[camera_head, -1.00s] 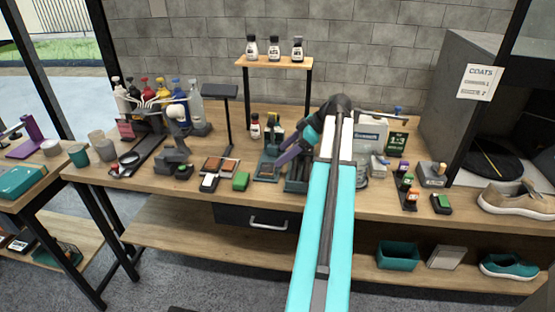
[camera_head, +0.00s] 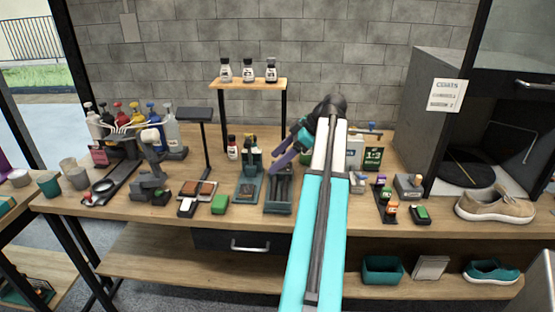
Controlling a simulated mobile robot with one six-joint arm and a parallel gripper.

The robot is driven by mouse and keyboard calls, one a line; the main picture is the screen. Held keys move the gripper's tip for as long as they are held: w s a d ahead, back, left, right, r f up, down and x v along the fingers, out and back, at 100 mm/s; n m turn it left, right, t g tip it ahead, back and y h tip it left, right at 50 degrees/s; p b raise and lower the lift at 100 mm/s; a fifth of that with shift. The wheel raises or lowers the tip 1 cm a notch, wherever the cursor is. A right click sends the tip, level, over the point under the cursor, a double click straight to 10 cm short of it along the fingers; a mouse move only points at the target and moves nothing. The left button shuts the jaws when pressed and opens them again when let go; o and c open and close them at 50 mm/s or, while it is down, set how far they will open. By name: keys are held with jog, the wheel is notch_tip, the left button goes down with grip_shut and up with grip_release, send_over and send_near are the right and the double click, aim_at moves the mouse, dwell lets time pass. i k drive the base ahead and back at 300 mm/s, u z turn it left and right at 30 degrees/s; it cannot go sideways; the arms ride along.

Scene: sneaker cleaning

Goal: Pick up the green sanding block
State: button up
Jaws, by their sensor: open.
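A small green block (camera_head: 220,204) lies near the front edge of the workbench (camera_head: 340,222), left of centre. Another small block with a green top and dark base (camera_head: 420,214) lies at the right part of the bench. I cannot tell for sure from looks alone which is the sanding block. My gripper (camera_head: 276,163), with purple fingers, is open and empty. It is above the dark slotted tray, to the right of and higher than the left green block and apart from it. My teal arm hides part of the bench's middle.
Beside the left green block are a black-and-white block (camera_head: 187,207), a brown two-part pad (camera_head: 198,190) and a teal tray (camera_head: 248,187). The dark slotted tray (camera_head: 279,202) is under my gripper. A lamp-like stand (camera_head: 206,150) rises behind. A tan sneaker (camera_head: 494,206) is far right.

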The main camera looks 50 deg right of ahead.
aim_at(220, 206)
jog(key=k, duration=1)
